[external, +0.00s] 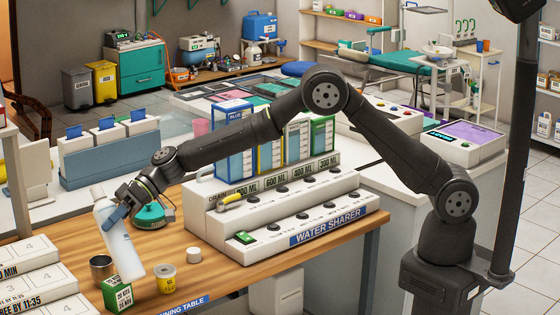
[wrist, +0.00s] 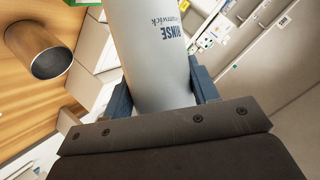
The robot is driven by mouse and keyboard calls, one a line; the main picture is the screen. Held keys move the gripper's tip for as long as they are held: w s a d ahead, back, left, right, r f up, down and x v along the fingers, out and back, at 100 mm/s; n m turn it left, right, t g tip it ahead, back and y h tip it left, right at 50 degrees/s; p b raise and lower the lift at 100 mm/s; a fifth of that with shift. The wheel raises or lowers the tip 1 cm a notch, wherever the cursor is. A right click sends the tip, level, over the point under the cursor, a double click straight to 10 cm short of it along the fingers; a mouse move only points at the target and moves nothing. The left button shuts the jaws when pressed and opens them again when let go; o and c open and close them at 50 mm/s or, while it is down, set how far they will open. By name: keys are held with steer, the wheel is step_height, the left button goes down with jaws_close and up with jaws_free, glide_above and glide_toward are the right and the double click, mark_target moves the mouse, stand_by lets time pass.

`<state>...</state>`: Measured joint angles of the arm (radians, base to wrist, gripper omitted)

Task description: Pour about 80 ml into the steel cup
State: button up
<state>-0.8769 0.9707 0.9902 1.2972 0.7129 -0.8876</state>
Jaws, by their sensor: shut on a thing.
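My gripper (wrist: 163,98) is shut on a white bottle (external: 119,240), which has "RINSE" printed on its side in the wrist view (wrist: 150,45). In the external view the bottle is slightly tilted, over the left end of the wooden table. The steel cup (external: 102,268) stands upright on the table, just left of the bottle's lower part. In the wrist view the cup (wrist: 38,52) is at the upper left, apart from the bottle. What is inside the cup is too dark to tell. No liquid stream shows.
A green and white box (external: 116,294), a yellow-labelled tub (external: 166,279) and a small white cap (external: 194,255) stand near the cup. A teal round object (external: 150,216) is behind the bottle. The white water sharer (external: 285,225) fills the table's right side. Stacked white boxes (external: 35,270) stand left.

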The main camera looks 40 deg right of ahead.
mark_target(121, 254)
steer(key=f+m+g, duration=0.1)
steer(key=f, duration=0.1)
steer(key=s+f+m+g, duration=0.1)
steer(key=f, duration=0.1)
steer(key=shift+s+f, duration=0.15)
steer(key=shift+f, duration=0.2)
steer(key=shift+s+f+m+g, duration=0.2)
steer(key=shift+f+m+g, duration=0.3)
steer(key=shift+f+m, duration=0.15)
steer(key=shift+s+f+m, duration=0.1)
steer(key=shift+s+m, duration=0.05)
steer(key=shift+m, duration=0.2)
steer(key=shift+w+f+m+g+y, duration=0.15)
steer(key=shift+w+m+g+y, duration=0.2)
steer(key=shift+m+g+y, duration=0.25)
steer(key=shift+g, duration=0.3)
steer(key=shift+m+g, duration=0.4)
steer(key=shift+m, duration=0.4)
steer(key=shift+s+m, duration=0.3)
steer(key=shift+s, duration=0.75)
stand_by(0.7)
